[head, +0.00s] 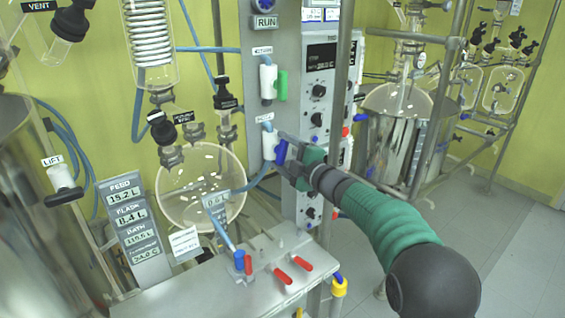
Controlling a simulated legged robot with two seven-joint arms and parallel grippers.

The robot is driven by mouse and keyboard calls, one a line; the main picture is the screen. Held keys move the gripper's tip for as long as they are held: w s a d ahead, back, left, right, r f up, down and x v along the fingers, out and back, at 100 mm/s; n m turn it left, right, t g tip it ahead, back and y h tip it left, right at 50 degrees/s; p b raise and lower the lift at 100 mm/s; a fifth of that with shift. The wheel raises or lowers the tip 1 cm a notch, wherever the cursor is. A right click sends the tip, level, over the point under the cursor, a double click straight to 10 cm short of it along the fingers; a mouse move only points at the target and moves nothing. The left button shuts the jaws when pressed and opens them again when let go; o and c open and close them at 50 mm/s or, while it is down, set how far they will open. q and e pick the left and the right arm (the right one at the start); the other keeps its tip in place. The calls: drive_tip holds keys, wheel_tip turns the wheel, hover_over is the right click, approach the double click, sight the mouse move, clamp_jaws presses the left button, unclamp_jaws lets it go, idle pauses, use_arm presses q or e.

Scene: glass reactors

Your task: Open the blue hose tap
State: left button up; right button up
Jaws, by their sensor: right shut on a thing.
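A white tap body (269,146) with a blue handle (281,152) is on the grey control column, with a blue hose running down from it. My right gripper (285,156) reaches in from the lower right and is shut on this blue handle. The handle looks roughly upright, slightly tilted; the fingers hide part of it. My left gripper is not in view.
Above is a similar white tap with a green handle (281,86). A round glass flask (202,188) hangs left of the column. A metal bench (210,285) in front carries red-handled taps (282,276). Another glass reactor (397,102) stands behind my right arm.

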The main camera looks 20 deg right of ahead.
drive_tip(key=shift+f+n+b, duration=0.25)
drive_tip(key=shift+n+b, duration=0.75)
drive_tip(key=shift+n, duration=0.3)
drive_tip(key=o, duration=1.1)
drive_tip(key=shift+o, duration=1.4)
drive_tip(key=shift+r, duration=0.1)
drive_tip(key=b+v, duration=0.1)
drive_tip(key=v, duration=1.5)
drive_tip(key=shift+s, duration=0.35)
drive_tip(key=shift+d, duration=0.15)
